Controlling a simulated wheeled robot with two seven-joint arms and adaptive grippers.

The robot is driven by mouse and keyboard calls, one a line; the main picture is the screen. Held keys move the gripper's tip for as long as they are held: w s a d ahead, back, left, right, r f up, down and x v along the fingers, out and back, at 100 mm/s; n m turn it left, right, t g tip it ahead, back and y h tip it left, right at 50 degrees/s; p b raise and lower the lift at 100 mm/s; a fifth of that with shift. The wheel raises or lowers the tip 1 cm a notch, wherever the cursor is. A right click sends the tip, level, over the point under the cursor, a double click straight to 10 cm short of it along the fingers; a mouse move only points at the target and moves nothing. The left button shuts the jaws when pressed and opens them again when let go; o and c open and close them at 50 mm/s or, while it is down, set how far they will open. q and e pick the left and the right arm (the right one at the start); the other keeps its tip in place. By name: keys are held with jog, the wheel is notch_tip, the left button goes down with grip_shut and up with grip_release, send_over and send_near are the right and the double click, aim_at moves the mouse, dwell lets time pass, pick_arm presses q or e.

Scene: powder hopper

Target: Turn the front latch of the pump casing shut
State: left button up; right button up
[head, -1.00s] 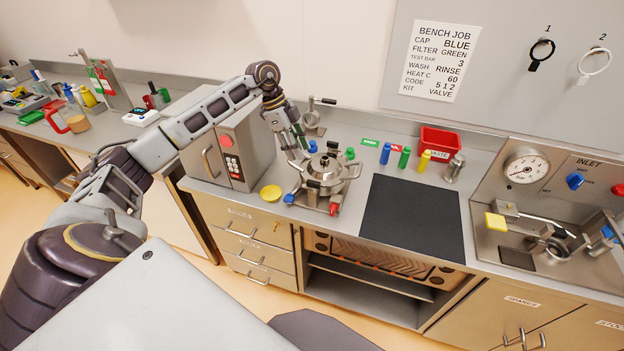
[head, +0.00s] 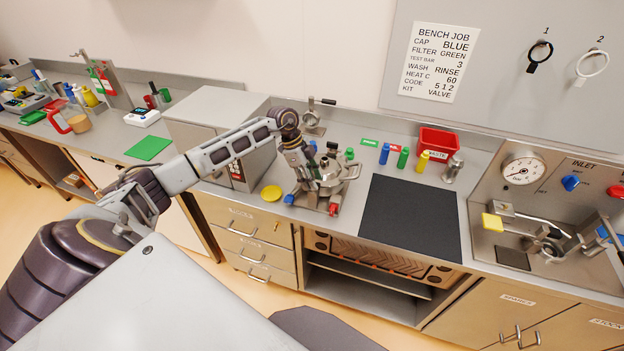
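The pump casing (head: 333,186) is a round metal body with side handles, standing on a metal base plate with a blue piece (head: 289,199) and a red piece (head: 334,209) at its front corners. My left gripper (head: 312,186) points down at the left front of the casing and covers that part of it. The front latch is hidden or too small to make out behind the fingers. I cannot tell whether the fingers touch the casing or how far apart they are. My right gripper is not in view.
A steel oven-like box (head: 220,125) stands left of the casing, behind my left arm. A yellow dish (head: 271,193) lies close at left. A black mat (head: 410,217) lies clear at right. Blue, green and yellow bottles and a red bin (head: 438,142) stand behind the mat.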

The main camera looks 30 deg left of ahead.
pick_arm(q)
jog(key=shift+d+f, duration=0.15)
jog(key=shift+f, duration=0.25)
grip_shut()
